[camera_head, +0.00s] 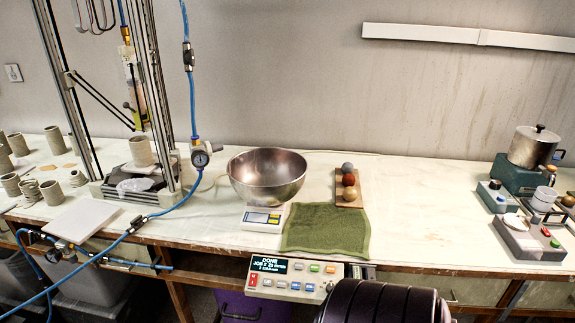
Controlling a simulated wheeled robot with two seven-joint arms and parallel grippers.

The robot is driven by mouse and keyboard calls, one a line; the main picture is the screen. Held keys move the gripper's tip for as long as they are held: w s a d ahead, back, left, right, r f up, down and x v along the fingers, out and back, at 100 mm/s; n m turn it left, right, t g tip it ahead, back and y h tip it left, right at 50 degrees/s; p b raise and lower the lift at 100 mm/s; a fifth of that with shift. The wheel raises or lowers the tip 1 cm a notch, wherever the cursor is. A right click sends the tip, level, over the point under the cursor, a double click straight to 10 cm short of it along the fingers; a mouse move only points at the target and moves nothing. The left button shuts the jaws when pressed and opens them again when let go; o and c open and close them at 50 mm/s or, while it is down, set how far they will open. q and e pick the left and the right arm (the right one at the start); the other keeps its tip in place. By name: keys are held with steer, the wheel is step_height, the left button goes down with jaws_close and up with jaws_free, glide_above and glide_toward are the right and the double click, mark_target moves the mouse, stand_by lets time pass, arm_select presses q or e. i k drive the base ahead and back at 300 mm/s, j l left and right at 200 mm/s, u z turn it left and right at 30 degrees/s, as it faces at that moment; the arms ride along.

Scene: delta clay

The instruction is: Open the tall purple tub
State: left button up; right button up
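A purple tub (236,303) stands low in front of the bench, at the bottom edge of the head view. Only a part of its purple surface shows. The control panel (296,278) covers some of it from above, and the frame edge cuts it off below. I cannot tell whether it has a lid on.
The bench holds a steel bowl (267,175) on a scale (263,219), a green cloth (326,230), and a board with three balls (348,179). A metal-framed clay printer stands left. Blue hoses hang over the front left edge. Grey bins (75,286) stand below left.

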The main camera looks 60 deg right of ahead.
mark_target(235, 307)
steer(key=z, duration=1.65)
